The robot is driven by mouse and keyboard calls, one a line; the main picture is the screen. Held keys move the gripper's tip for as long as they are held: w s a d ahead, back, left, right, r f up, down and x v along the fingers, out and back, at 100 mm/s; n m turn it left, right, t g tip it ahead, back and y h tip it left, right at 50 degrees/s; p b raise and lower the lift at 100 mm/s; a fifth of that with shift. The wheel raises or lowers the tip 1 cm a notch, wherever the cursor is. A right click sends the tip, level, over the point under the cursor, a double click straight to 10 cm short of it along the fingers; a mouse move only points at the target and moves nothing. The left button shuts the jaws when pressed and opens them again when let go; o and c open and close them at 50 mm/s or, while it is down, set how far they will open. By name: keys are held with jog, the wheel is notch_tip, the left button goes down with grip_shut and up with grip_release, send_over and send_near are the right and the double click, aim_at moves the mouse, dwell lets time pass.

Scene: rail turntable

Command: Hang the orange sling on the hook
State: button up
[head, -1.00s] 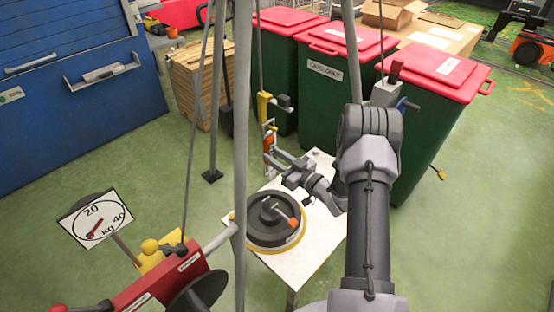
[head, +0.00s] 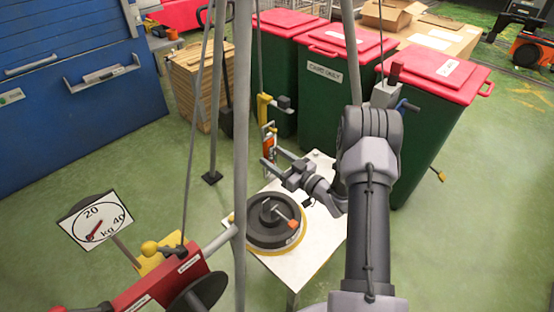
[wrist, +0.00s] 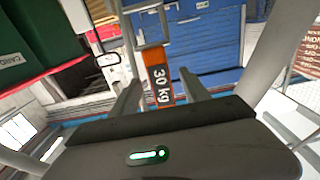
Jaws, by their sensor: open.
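The orange sling (head: 269,140) is upright in the head view, just beyond my gripper's tips and below a yellow fitting (head: 264,106) on a dark vertical line.
A white table (head: 300,255) below carries a dark round weight (head: 272,222) with a small orange-tipped part. A dial (head: 95,220) stands left beside a red beam (head: 165,280). Grey poles (head: 241,150) stand left of my gripper. Green bins with red lids (head: 325,85) stand behind.

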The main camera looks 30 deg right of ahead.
jog(key=p+v, duration=0.4)
jog(key=v, duration=1.3)
jog(key=w+d+r+m+g+h, duration=0.2)
jog(key=w+d+r+g+h, duration=0.15)
jog(key=w+r+h, duration=0.45)
jog(key=s+a+r+m+g+h, duration=0.1)
jog(key=a+r+m+g+h, duration=0.3)
jog(key=r, duration=0.8)
jog(key=s+a+r+m+g+y, duration=0.2)
jog(key=s+a+y, duration=0.5)
jog(key=s+a, duration=1.7)
notch_tip(320, 180, up, 2)
jog(key=shift+s+a+r+g+y+b, duration=0.25)
jog(key=shift+s+g+y+b, duration=0.25)
jog(key=shift+g, duration=0.35)
